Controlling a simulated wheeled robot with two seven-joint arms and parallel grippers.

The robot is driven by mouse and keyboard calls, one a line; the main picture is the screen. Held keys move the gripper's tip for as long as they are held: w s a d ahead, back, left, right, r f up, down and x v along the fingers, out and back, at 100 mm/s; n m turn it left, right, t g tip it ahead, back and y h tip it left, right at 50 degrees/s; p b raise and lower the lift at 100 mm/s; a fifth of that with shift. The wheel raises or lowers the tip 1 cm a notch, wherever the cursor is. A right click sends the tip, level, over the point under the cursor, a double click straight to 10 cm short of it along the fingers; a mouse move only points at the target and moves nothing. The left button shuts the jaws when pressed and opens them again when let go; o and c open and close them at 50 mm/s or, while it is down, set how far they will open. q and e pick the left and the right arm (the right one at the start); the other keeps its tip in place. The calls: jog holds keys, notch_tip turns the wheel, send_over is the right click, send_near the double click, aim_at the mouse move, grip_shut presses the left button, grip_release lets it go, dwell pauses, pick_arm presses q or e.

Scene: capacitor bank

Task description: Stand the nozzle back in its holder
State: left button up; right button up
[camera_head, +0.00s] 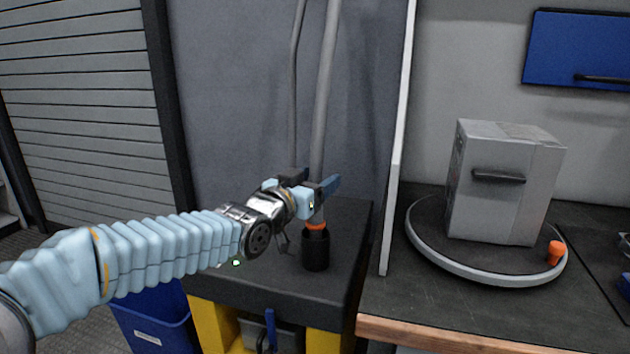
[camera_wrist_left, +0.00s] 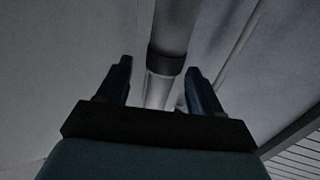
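The nozzle hangs on the end of a grey hose (camera_head: 326,95) that comes down from above. The nozzle's lower end, with an orange ring (camera_head: 316,226), meets the top of a black cylindrical holder (camera_head: 316,250) on the dark bench. It looks upright, its tip hidden. My left gripper (camera_head: 312,186) is at the tube above the orange ring. In the left wrist view the tube (camera_wrist_left: 166,64) with a dark collar passes between the two blue fingers, with gaps on both sides, so the gripper is open around it. My right gripper is out of view.
A second thin grey hose (camera_head: 294,80) hangs behind. A white panel edge (camera_head: 399,140) stands right of the bench. Beyond it, a grey box (camera_head: 505,185) and an orange knob (camera_head: 555,252) are on a round turntable (camera_head: 480,274). A blue bin (camera_head: 152,318) stands below left.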

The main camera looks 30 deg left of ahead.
pick_arm(q)
jog(key=s, duration=1.4)
jog(key=shift+a+b, duration=0.2)
jog(key=shift+b, duration=0.15)
jog(key=shift+w, duration=0.1)
